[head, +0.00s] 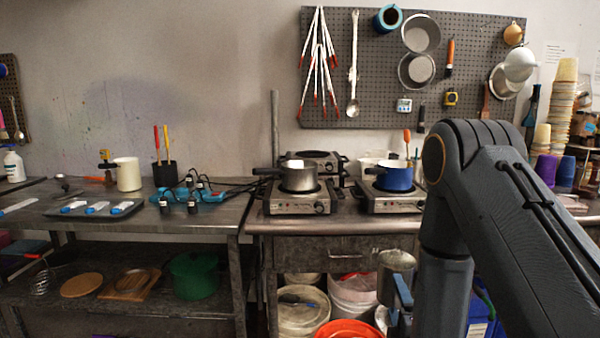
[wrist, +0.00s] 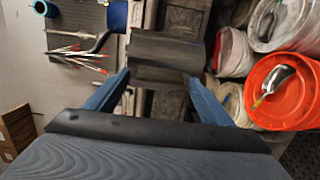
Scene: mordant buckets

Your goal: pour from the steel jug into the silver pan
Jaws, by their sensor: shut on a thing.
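The steel jug is a grey metal cylinder (head: 396,261), in front of the bench and below the worktop's height. It looks about upright in the head view. In the wrist view the jug (wrist: 166,52) lies between the blue fingers of my gripper (wrist: 156,80), which is shut on it. In the head view part of my gripper (head: 403,292) shows beside the jug, and my arm covers the area to its right. The silver pan (head: 299,178) stands on the left hot plate, up and left of the jug, with its dark handle pointing left. Something white shows at its rim.
A blue pan (head: 394,178) stands on the right hot plate (head: 392,202), above the jug. Buckets, one of them orange (head: 350,329), stand under the bench near the jug. A dark bottle group (head: 192,199) and white jar (head: 128,174) stand on the left bench.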

